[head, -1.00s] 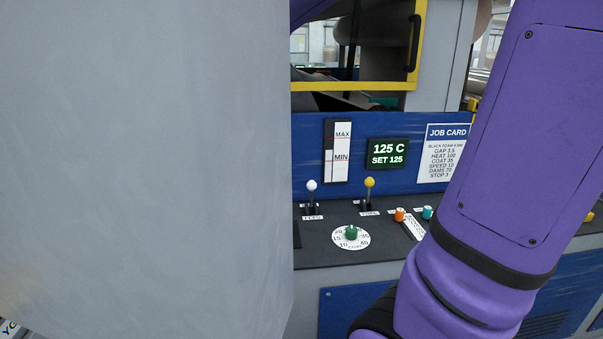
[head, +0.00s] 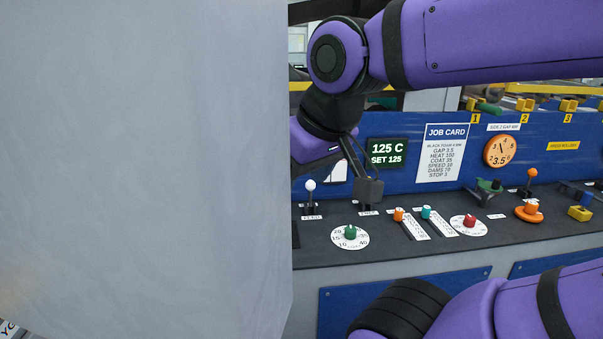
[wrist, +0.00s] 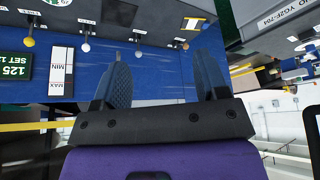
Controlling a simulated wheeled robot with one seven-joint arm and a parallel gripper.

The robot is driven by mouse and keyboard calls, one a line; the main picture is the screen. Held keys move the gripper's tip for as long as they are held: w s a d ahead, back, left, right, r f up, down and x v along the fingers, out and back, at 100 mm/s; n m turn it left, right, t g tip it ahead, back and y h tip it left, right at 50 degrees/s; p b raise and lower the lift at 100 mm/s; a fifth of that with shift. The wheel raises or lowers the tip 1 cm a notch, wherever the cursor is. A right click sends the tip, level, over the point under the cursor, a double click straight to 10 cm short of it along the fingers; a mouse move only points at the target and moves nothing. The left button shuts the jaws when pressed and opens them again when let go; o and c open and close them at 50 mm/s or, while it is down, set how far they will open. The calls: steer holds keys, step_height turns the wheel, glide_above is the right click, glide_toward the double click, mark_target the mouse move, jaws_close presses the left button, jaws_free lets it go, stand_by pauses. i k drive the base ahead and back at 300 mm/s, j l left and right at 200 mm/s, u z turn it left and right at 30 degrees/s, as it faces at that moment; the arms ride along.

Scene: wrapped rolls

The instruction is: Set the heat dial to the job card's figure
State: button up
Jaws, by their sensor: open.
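The job card (head: 443,155) on the blue back panel lists HEAT 100. The dark display (head: 387,152) left of it reads 125 C, SET 125. A red knob on a round white dial (head: 470,223) sits on the console right of two sliders; its lettering is too small to read. A green knob (head: 350,231) sits on another white dial, marked about 15 to 40. I cannot tell which dial is for heat. My gripper (wrist: 163,58) is open and empty in the wrist view, in front of the blue panel. The grey panel hides its fingers in the head view.
A large grey panel (head: 145,170) blocks the left of the head view.

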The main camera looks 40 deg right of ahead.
mark_target(469, 221)
steer(key=l+z, duration=0.4)
steer(key=z, duration=0.7)
steer(key=j+z, duration=0.1)
steer(key=z, duration=0.3)
steer(key=k+j+z, duration=0.1)
steer(key=z, duration=0.25)
steer(key=j+z, duration=0.1)
steer(key=z, duration=0.3)
steer(key=i+l, duration=0.25)
steer(key=l, duration=0.2)
steer(key=i+l+z, duration=0.1)
steer(key=i+l, duration=0.2)
steer(key=l, duration=0.1)
